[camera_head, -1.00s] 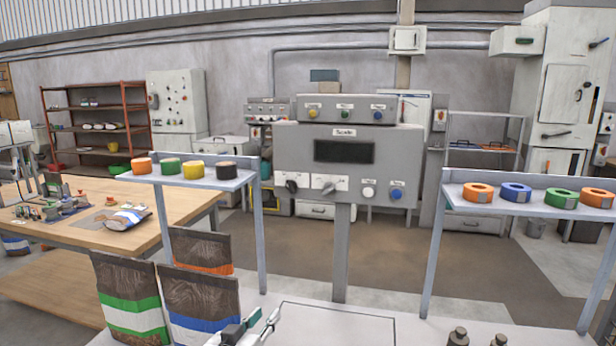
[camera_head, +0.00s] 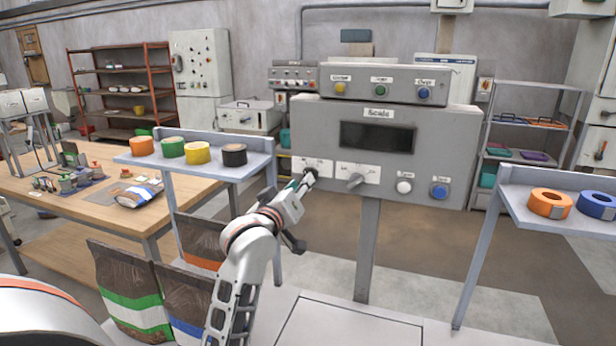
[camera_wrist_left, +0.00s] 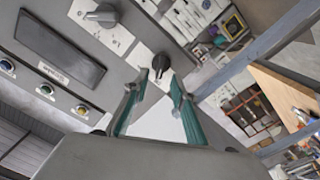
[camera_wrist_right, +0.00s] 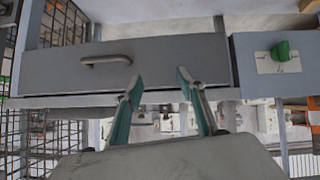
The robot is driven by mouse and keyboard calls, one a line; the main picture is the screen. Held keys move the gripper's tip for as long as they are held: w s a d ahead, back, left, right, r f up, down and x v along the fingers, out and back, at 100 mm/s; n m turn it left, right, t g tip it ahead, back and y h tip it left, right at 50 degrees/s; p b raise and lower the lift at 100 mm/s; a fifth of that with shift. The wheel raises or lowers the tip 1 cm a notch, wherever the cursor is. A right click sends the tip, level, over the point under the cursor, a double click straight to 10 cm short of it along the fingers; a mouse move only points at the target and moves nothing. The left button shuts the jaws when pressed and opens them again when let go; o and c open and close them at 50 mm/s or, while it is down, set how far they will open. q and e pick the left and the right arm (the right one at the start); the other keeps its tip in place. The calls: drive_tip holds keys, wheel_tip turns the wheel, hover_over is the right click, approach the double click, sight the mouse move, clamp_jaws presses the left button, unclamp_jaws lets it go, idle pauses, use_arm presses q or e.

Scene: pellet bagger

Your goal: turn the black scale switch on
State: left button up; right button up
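The black scale switch (camera_wrist_left: 161,64) is a round black knob on a white plate at the lower left of the grey scale box (camera_head: 455,150). In the head view it is mostly hidden behind my left gripper (camera_head: 303,182). In the left wrist view my left gripper (camera_wrist_left: 161,84) is open, with the knob just beyond and between its two fingertips. I cannot tell whether they touch it. My right gripper (camera_wrist_right: 160,84) is open and empty, seen only in the right wrist view.
A grey lever knob (camera_head: 355,181) sits right of the switch, then white (camera_head: 404,187) and blue (camera_head: 439,191) buttons. The right wrist view shows a grey drawer (camera_wrist_right: 60,72) and green knob (camera_wrist_right: 281,50).

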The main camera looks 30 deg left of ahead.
use_arm(q)
drive_tip(key=shift+x, duration=2.45)
clamp_jaws()
